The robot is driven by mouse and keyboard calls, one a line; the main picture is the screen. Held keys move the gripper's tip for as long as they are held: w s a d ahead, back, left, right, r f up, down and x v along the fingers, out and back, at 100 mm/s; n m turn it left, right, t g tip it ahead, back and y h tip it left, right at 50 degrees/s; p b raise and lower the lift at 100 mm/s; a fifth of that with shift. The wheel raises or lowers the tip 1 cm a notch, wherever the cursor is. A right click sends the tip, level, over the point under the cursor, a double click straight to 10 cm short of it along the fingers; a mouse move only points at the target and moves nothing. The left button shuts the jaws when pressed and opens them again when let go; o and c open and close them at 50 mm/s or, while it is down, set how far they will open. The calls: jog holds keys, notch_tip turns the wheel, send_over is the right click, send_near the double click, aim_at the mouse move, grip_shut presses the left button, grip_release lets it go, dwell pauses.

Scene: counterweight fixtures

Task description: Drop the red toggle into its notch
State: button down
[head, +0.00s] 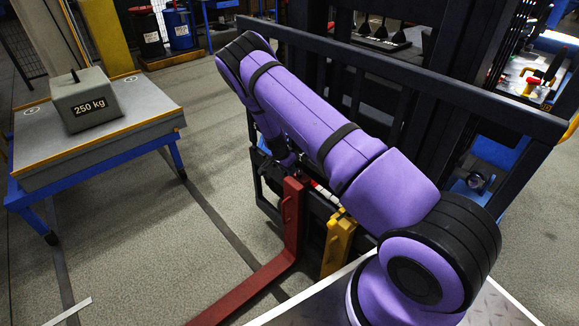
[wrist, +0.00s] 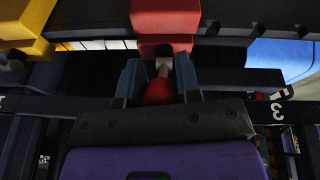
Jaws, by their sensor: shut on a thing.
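The red toggle (wrist: 159,92) is a small rounded red knob with a pale stem, between the fingers in the wrist view. My gripper (wrist: 157,78) is shut on it, with a dark blue-grey finger on each side. Just beyond the fingertips is the red top of the red fork (wrist: 165,20). The red fork also shows in the head view (head: 292,222), hanging on the dark carriage. In the head view my purple arm hides most of the gripper and the toggle. The notch is not clearly visible in either view.
A yellow fork (head: 338,243) stands right of the red one. A dark rail (head: 440,88) crosses behind my arm. A 250 kg weight (head: 88,100) sits on a blue-legged table (head: 150,118) at left. Floor between is clear.

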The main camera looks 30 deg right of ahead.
jog(key=shift+s+a+f+t+h, duration=0.1)
jog(key=shift+a+f+t+h, duration=0.2)
jog(key=shift+f+h, duration=0.65)
jog(key=shift+w+a+f+t+h, duration=0.15)
jog(key=shift+a+f+h, duration=0.35)
jog(key=shift+h, duration=0.7)
jog(key=shift+s+a+f+t+h, duration=0.15)
jog(key=shift+a+f+t+h, duration=0.1)
jog(key=shift+f+h, duration=0.75)
jog(key=c, duration=0.8)
grip_release()
jog(key=shift+h, duration=0.25)
jog(key=shift+r, duration=0.1)
jog(key=v, duration=1)
jog(key=shift+a+r, duration=0.2)
jog(key=shift+r, duration=0.1)
